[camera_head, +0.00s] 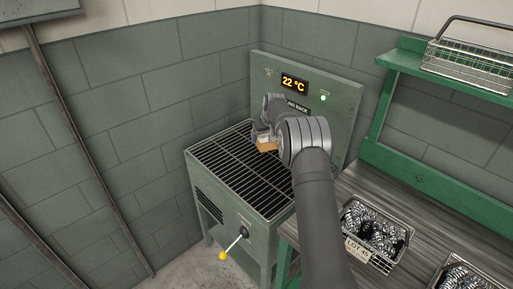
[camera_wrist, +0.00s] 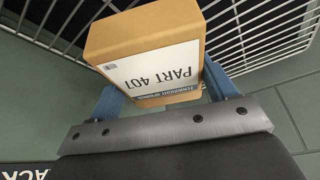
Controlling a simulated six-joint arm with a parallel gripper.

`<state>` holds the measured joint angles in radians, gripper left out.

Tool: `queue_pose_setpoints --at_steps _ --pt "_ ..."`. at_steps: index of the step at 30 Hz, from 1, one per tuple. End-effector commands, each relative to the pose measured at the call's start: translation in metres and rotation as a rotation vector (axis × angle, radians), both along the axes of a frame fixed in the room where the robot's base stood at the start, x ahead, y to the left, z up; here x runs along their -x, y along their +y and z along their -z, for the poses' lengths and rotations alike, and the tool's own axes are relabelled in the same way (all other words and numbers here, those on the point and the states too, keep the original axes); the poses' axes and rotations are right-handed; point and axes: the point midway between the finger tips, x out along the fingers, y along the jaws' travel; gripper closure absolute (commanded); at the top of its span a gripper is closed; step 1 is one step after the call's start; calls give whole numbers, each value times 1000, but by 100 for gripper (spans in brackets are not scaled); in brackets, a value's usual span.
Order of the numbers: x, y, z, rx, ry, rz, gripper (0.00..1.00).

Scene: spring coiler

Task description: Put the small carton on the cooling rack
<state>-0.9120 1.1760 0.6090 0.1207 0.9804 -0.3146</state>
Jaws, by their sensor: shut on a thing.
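The small carton (camera_wrist: 145,50) is a brown box with a white label reading "PART 401". My gripper (camera_wrist: 165,95) is shut on it, with one blue finger at each side, in the wrist view. In the head view, a small part of the carton (camera_head: 266,145) shows below my gripper (camera_head: 264,134), over the cooling rack (camera_head: 232,172). The rack is a green cabinet topped with dark parallel bars. The bars also show behind the carton in the wrist view (camera_wrist: 262,32). I cannot tell whether the carton touches the bars. My wrist hides part of the rack's right side.
The rack's back panel (camera_head: 340,108) stands behind, with a "22 °C" display (camera_head: 294,83). A yellow-knobbed lever (camera_head: 232,246) sticks out in front. A wooden bench (camera_head: 400,216) at right holds wire baskets of springs (camera_head: 372,236). An empty-looking basket (camera_head: 470,66) sits on the green shelf. The rack's left and front bars are clear.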

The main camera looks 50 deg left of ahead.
Motion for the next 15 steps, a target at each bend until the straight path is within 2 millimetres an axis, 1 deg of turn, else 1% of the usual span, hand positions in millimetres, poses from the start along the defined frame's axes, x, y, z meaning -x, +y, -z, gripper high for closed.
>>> queue_pose_setpoints --at_steps 1,3,6,11,14,15 --pt "5 11 7 -1 0 -2 55" --pt "9 21 14 -1 0 -1 55" --pt "13 31 19 -3 -1 0 55" --pt "16 37 24 -1 -2 0 55" --pt "16 36 34 -1 0 1 55" --pt "16 36 40 1 1 1 55"
